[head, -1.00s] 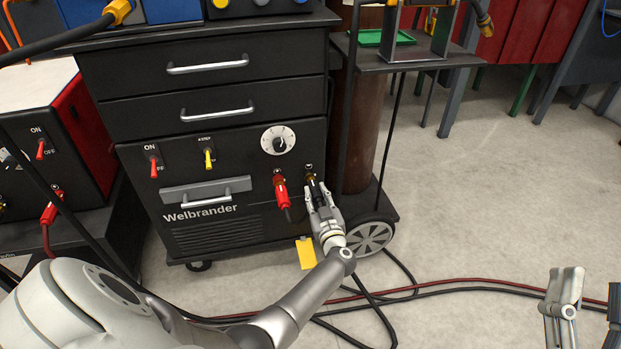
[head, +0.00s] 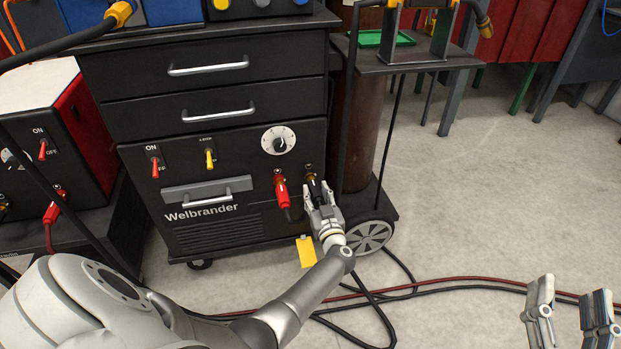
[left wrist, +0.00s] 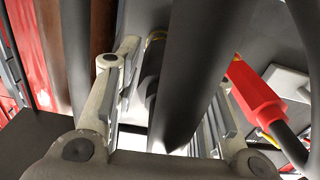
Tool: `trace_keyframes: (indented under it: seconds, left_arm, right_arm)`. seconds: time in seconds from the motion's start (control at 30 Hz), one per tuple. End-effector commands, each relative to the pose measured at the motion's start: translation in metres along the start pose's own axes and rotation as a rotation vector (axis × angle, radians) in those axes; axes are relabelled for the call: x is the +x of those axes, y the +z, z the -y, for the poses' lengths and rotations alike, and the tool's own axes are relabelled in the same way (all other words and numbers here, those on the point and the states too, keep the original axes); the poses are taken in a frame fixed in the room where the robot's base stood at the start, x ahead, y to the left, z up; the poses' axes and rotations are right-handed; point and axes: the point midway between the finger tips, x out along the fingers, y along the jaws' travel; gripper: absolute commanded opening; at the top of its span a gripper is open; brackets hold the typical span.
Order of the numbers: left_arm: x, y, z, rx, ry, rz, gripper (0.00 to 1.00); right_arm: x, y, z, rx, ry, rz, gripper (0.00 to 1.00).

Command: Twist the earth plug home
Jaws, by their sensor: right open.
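The black earth plug (head: 315,188) sits at the right-hand socket low on the front of the dark Welbrander cabinet (head: 215,150). My left gripper (head: 321,203) is at the plug, its fingers on either side. In the left wrist view the plug (left wrist: 151,78) stands between the fingers of my left gripper (left wrist: 165,115), with gaps beside it, so they look open. A thick black cable (left wrist: 190,75) hides part of the plug there. How far the plug is turned cannot be seen. My right gripper (head: 568,308) is open and empty at the lower right.
A red plug (head: 281,190) sits in the socket just left of the black one; it also shows in the wrist view (left wrist: 255,95). A yellow tag (head: 306,252) hangs below. A cart wheel (head: 369,237) is close right. Red and black cables (head: 450,286) cross the floor.

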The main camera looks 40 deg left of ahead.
Motion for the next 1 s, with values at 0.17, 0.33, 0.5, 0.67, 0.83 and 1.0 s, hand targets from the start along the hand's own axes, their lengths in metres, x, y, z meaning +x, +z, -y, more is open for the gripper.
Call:
trace_keyframes:
  seconds: [0.17, 0.33, 0.5, 0.67, 0.83, 1.0]
  left_arm:
    - [-0.001, 0.002, 0.0, 0.001, 0.001, 0.003, 0.52]
    - [-0.002, 0.003, 0.0, 0.001, 0.001, 0.005, 0.52]
    - [-0.012, 0.004, 0.0, 0.001, 0.002, 0.006, 0.52]
    - [-0.037, 0.004, 0.0, -0.001, 0.001, 0.008, 0.52]
    - [-0.062, 0.003, 0.001, 0.0, 0.0, 0.006, 0.52]
    - [-0.075, 0.002, 0.001, 0.0, 0.0, 0.004, 0.52]
  right_arm:
    - [0.0, 0.0, 0.0, 0.0, 0.0, -0.001, 0.52]
    - [0.0, 0.0, 0.0, 0.0, 0.0, -0.002, 0.52]
    - [0.0, 0.0, 0.0, 0.0, -0.001, -0.003, 0.52]
    - [0.0, 0.0, 0.0, 0.0, -0.001, -0.003, 0.52]
    - [0.0, 0.0, 0.0, 0.0, -0.001, -0.003, 0.52]
    - [0.0, 0.0, 0.0, 0.0, 0.0, -0.003, 0.52]
